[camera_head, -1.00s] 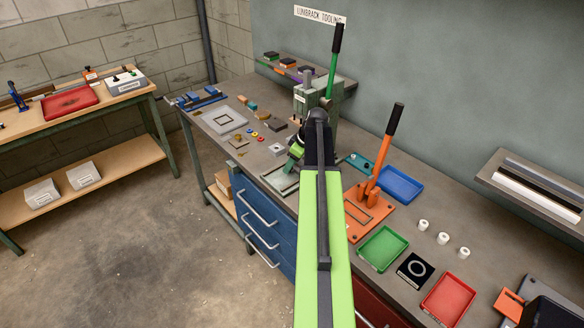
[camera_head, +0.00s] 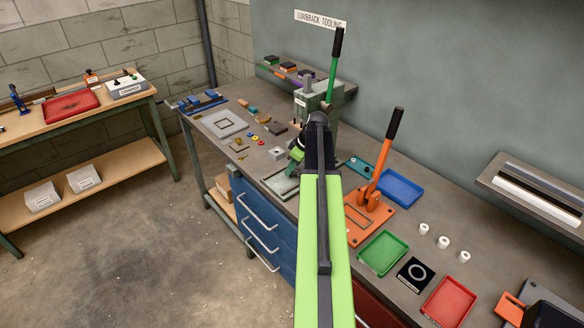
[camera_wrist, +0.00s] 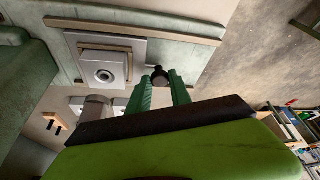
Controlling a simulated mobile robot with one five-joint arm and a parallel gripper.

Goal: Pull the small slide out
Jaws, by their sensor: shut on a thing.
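The green fly press (camera_head: 318,98) stands on the bench with its long black-gripped lever raised. Its pale green base (camera_head: 282,184) reaches toward the bench's front edge, partly behind my arm. In the wrist view, the small slide (camera_wrist: 103,71) is a light grey plate with a round bored piece on it, lying between two tan rails. A dark round knob (camera_wrist: 160,74) sits at the slide's outer end. My gripper (camera_wrist: 160,84), with green fingers, is shut on this knob. In the head view my arm hides much of the gripper and the slide.
An orange press (camera_head: 368,212) with a raised lever stands to the right. Blue (camera_head: 400,187), green (camera_head: 382,253) and red (camera_head: 449,300) trays lie near it. Small parts crowd the bench on the left. The floor (camera_head: 150,240) in front is clear.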

